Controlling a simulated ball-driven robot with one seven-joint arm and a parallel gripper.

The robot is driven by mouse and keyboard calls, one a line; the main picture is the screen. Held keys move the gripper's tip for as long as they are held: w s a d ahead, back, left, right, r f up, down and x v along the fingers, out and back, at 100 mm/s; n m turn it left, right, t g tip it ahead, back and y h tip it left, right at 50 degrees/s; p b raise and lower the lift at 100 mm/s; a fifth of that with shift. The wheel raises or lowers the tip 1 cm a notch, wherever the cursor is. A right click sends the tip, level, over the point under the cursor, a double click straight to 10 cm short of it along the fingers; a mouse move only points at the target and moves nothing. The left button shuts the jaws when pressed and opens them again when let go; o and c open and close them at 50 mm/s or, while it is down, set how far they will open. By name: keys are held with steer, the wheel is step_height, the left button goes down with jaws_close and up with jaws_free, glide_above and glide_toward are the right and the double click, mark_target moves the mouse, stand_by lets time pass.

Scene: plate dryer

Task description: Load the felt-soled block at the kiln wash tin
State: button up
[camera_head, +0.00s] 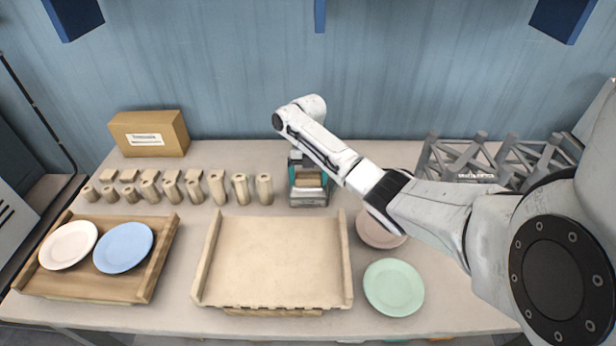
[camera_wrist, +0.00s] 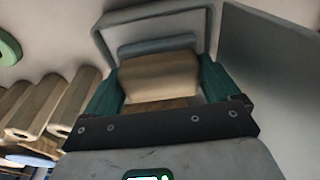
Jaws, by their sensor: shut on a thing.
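My gripper (camera_head: 308,182) hangs down at the back middle of the table, its teal fingers to either side of a tan block. In the wrist view, my gripper (camera_wrist: 160,88) is shut on the felt-soled block (camera_wrist: 158,76), a pale tan piece with rounded edges. A grey-blue strip shows along its far side; I cannot tell whether it is the felt. A grey rim (camera_wrist: 150,14) surrounds the block and fingers on the far side, likely the kiln wash tin. It is mostly hidden, and I cannot tell whether the block touches anything inside it.
A row of wooden pieces (camera_head: 217,187) stands left of my gripper, with a cardboard box (camera_head: 150,134) behind. A pale board (camera_head: 275,258) lies in front. A tray (camera_head: 150,285) holds pink and blue plates. A green plate (camera_head: 393,287) and grey rack (camera_head: 455,158) are right.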

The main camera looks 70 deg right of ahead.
mark_target(308, 175)
steer(key=shift+r, duration=0.1)
stand_by(0.3)
step_height(308, 175, up, 7)
steer(key=p, duration=0.6)
stand_by(0.9)
